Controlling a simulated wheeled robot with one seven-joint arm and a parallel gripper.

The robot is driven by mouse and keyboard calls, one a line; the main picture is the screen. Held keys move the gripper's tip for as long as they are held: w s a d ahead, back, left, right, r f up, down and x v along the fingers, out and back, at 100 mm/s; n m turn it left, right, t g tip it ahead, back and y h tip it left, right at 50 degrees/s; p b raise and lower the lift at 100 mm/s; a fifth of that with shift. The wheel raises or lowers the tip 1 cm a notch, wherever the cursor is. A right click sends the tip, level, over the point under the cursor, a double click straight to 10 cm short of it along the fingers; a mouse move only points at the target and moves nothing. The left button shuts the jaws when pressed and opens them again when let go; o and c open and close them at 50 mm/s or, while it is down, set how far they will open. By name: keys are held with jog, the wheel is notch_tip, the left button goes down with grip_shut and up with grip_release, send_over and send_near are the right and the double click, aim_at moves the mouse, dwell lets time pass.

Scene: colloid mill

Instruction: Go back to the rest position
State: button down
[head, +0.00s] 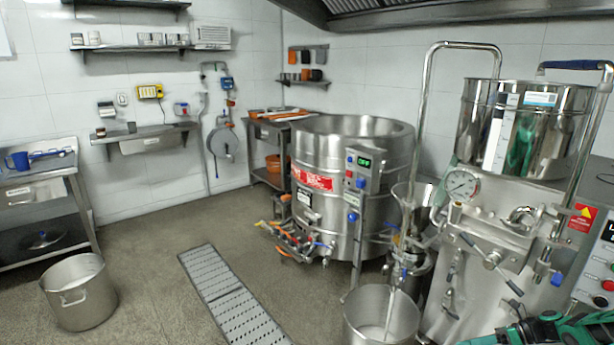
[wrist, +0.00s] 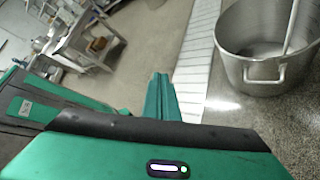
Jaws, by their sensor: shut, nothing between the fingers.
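My gripper (wrist: 160,97) shows in the wrist view as green fingers closed together, with nothing held between them. Its green and black housing fills the lower part of that view. In the head view, green and dark parts of my arm show at the bottom right corner, in front of the colloid mill (head: 510,245). The fingertips cannot be made out there. In the wrist view a steel pot (wrist: 262,65) stands on the floor to the right of the fingers, apart from them.
The steel pot under the mill's pipe (head: 380,318) stands close to my arm. A large steel kettle (head: 340,185) is behind it. Another pot (head: 78,292) stands at the left by a steel table (head: 45,190). The floor around the drain grate (head: 225,295) is clear.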

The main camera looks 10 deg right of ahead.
jog(key=s+a+r+n+g+h, duration=0.25)
jog(key=a+r+n, duration=0.3)
jog(key=r, duration=0.45)
jog(key=s+a+r+n+g+h, duration=0.2)
jog(key=a+r+n+g+h, duration=0.15)
jog(key=r+n, duration=0.4)
jog(key=s+a+r+n+g+h, duration=0.25)
jog(key=a+r+n, duration=0.2)
jog(key=r, duration=0.75)
jog(key=s+a+r+n+t+h, duration=0.1)
jog(key=s+a+r+n, duration=0.3)
jog(key=s, duration=0.3)
jog(key=s+a+r+n+t+h, duration=0.1)
jog(key=s+a+r+n+t, duration=0.1)
jog(key=s+a+r+n, duration=0.2)
jog(key=s+a, duration=0.2)
jog(key=shift+s+a+h, duration=0.2)
jog(key=shift+s+h, duration=0.15)
jog(key=shift+n, duration=0.25)
jog(key=shift+w+f, duration=0.25)
jog(key=shift+w, duration=0.35)
jog(key=shift+s, duration=0.1)
